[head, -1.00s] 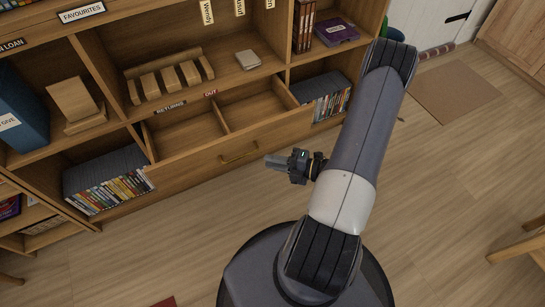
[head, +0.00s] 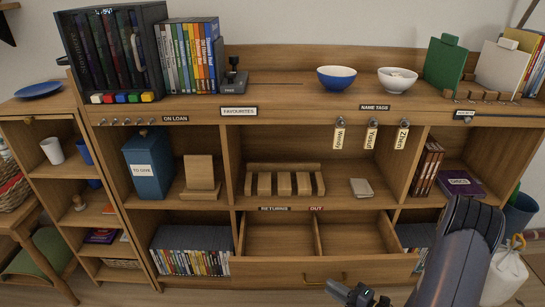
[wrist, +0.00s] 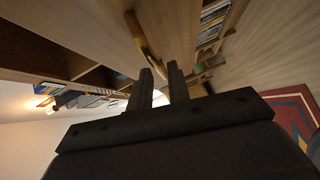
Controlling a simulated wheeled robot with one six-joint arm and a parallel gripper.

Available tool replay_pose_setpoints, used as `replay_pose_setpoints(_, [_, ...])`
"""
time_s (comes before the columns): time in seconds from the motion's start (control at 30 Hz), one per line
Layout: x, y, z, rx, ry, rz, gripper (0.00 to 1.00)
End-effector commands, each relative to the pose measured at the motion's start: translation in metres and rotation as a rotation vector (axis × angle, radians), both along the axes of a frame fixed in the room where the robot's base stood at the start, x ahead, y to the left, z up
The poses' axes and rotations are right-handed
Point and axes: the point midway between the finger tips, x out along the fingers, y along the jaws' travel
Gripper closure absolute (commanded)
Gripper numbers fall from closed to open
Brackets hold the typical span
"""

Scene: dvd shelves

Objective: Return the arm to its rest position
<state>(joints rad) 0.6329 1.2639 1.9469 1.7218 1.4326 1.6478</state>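My arm (head: 463,255) shows at the lower right of the head view, bent, with its base out of frame. My gripper (head: 340,289) is at the bottom edge of that view, in front of the drawer unit and close below its handle (head: 325,278). In the wrist view the two dark fingers of my gripper (wrist: 161,77) stand apart with a gap between them. Nothing is held between them. The drawer handle also shows in the wrist view (wrist: 143,45), just beyond the fingertips.
The open drawer (head: 280,240) has two empty compartments, labelled RETURNS and OUT. DVDs (head: 190,262) fill the lower left shelf. A blue bowl (head: 336,77) and a white bowl (head: 397,79) stand on top. A red patterned rug (wrist: 290,118) lies on the floor.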

Motion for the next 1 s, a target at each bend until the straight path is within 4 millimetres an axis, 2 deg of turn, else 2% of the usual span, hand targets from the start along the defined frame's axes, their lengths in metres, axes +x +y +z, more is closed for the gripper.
replay_pose_setpoints(0.2, [0.016,0.017,-0.004,0.000,-0.001,0.003,0.82])
replay_pose_setpoints(0.4, [0.023,0.024,-0.005,0.000,0.000,0.001,0.82])
replay_pose_setpoints(1.0, [0.021,0.027,0.002,-0.001,-0.003,0.014,0.82])
